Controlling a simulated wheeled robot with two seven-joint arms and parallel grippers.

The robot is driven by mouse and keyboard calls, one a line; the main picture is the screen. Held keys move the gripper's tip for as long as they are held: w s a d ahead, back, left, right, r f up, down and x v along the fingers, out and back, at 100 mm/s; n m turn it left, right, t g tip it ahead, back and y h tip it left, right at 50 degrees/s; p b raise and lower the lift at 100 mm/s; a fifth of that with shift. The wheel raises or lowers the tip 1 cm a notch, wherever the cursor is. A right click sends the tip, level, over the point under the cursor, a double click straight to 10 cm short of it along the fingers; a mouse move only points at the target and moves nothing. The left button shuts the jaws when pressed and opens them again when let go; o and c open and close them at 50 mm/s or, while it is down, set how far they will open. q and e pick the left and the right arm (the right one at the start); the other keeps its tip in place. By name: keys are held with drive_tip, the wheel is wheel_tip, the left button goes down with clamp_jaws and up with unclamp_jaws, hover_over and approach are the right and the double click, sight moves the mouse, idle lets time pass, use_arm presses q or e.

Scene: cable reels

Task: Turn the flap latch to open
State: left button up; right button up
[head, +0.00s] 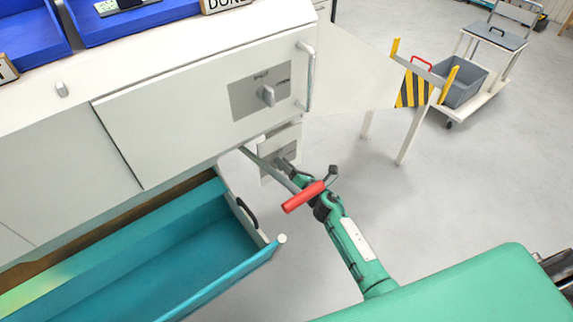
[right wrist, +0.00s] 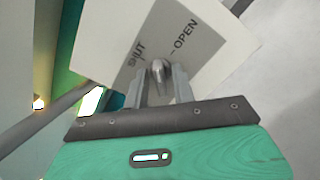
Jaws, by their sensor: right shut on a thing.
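The flap latch, a small grey metal knob (right wrist: 159,70), sits on a grey plate (right wrist: 180,35) marked SHUT and OPEN in the right wrist view. The plate is on a white panel, which also shows low beside the cabinet in the head view (head: 294,134). My right gripper (right wrist: 160,84) is shut on the knob, with one finger on each side. In the head view my right gripper (head: 289,168) is at this panel, partly hidden behind a bar. Which mark the knob points to is hard to tell. My left gripper is not in view.
A metal bar with a red grip (head: 303,196) crosses in front of my right arm. A teal drawer (head: 215,240) stands open at lower left. Above is a white cabinet door (head: 170,120) with another latch (head: 267,95) and a handle (head: 306,75).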

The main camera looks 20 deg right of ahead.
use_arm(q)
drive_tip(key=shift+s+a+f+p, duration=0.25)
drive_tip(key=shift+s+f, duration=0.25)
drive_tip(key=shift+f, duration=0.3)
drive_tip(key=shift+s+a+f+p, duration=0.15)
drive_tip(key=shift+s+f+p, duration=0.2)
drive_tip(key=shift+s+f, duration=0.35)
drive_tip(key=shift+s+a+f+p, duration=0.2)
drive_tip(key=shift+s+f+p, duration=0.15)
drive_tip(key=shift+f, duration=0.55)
use_arm(e)
drive_tip(key=shift+d+f+m, duration=0.1)
drive_tip(key=shift+m, duration=2.05)
drive_tip(key=shift+f+m, duration=0.1)
drive_tip(key=shift+m, duration=2.05)
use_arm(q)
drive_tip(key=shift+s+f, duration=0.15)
use_arm(e)
drive_tip(key=o, duration=0.7)
drive_tip(key=shift+c, duration=0.2)
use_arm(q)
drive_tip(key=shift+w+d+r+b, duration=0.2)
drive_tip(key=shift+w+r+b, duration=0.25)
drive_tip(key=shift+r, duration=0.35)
use_arm(e)
drive_tip(key=v, duration=1.3)
drive_tip(key=shift+s, duration=0.4)
